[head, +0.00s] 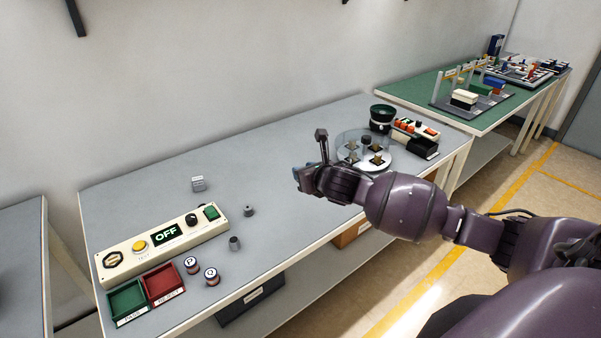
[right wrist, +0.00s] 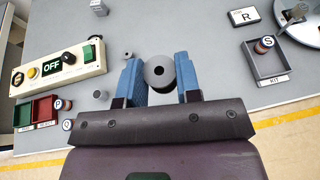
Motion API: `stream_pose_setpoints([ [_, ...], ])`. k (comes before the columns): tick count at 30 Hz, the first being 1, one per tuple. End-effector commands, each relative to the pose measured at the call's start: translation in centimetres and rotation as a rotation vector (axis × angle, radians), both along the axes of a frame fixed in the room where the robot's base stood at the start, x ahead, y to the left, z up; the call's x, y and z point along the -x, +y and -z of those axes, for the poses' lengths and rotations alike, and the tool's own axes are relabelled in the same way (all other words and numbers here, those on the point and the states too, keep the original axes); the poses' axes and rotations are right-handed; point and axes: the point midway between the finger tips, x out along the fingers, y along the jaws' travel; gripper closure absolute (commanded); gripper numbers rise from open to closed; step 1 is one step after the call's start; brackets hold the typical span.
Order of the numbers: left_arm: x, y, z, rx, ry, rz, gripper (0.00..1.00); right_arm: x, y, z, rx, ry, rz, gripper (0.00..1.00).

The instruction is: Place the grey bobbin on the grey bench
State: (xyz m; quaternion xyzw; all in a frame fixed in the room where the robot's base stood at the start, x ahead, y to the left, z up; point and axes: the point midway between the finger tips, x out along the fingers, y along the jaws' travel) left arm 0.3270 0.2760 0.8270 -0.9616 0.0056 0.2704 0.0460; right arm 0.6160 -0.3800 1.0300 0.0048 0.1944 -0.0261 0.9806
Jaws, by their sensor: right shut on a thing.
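The grey bobbin (right wrist: 159,72), a round grey piece with a dark centre hole, sits between the blue fingers of my right gripper (right wrist: 158,68) in the right wrist view. The fingers are shut on its sides. The grey bench (head: 280,185) is the long table across the head view, and its grey top (right wrist: 175,30) lies beyond the bobbin in the right wrist view. In the head view my right gripper (head: 303,180) is over the middle of the bench; the bobbin is hard to make out there. I cannot tell its height over the top. My left gripper is not in view.
A control panel (head: 165,243), green tray (head: 127,298), red tray (head: 163,282) and small labelled spools (head: 211,276) stand at the left, with small grey cylinders (head: 234,243). A round glass-walled plate (head: 375,165) is right of my gripper. The bench middle is mostly bare.

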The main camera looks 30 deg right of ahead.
Motion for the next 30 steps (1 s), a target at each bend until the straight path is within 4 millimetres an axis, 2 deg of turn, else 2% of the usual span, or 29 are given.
stream_pose_setpoints([
  [5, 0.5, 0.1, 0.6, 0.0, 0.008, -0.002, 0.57, -0.1, -0.2, 2.8, -0.005, 0.005, 0.003, 0.9],
  [18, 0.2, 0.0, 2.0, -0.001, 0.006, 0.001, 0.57, 0.0, -0.2, 12.4, -0.005, 0.005, 0.005, 0.9],
  [21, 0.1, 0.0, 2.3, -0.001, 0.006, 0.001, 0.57, -0.1, -0.2, 14.0, -0.005, 0.004, 0.004, 0.9],
  [24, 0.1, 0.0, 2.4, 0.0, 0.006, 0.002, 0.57, -0.1, -0.2, 15.1, -0.003, 0.002, 0.003, 0.9],
  [30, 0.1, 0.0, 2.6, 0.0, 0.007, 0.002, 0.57, -0.1, -0.2, 16.0, -0.001, 0.001, 0.003, 0.9],
])
